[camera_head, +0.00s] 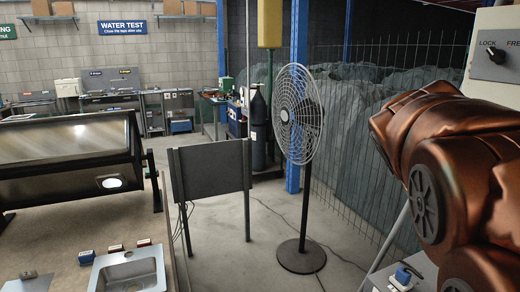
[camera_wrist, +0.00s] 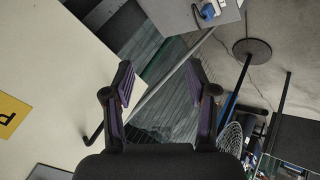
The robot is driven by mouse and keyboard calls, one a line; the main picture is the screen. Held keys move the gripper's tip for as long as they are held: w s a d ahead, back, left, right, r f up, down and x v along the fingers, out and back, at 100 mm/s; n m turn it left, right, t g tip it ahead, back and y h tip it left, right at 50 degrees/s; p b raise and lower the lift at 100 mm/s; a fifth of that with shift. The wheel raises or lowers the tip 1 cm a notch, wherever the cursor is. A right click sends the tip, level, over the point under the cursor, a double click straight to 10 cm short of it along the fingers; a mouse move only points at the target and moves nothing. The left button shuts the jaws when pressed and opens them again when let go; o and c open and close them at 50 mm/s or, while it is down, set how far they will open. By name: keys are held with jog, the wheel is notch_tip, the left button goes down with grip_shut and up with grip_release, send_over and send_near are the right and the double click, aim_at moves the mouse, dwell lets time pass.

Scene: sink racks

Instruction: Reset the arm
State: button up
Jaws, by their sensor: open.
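My gripper (camera_wrist: 161,84) is open and empty in the wrist view. Its two dark fingers with purple inner pads stand wide apart, with nothing between them but the distant floor and wire mesh. My copper-coloured arm (camera_head: 440,150) is folded at the right side of the head view. The gripper itself is not visible in the head view. The wrist view is turned, with the fan appearing upside down at the lower right.
A pedestal fan (camera_head: 298,115) stands on open floor, left of a wire mesh fence (camera_head: 345,150). A dark panel on legs (camera_head: 210,180) stands left of it. A workbench with a sink (camera_head: 130,270) is at lower left. A pale cabinet with a LOCK dial (camera_head: 497,55) is close to my arm.

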jog(key=s+a+f+n+g+y, duration=0.3)
jog(key=s+a+f+y, duration=0.4)
jog(key=s+a+f, duration=1.3)
jog(key=shift+s+a+f+g+y, duration=0.25)
jog(key=shift+s+a+g+y, duration=0.15)
jog(key=shift+s+a+g, duration=0.5)
jog(key=shift+s, duration=0.35)
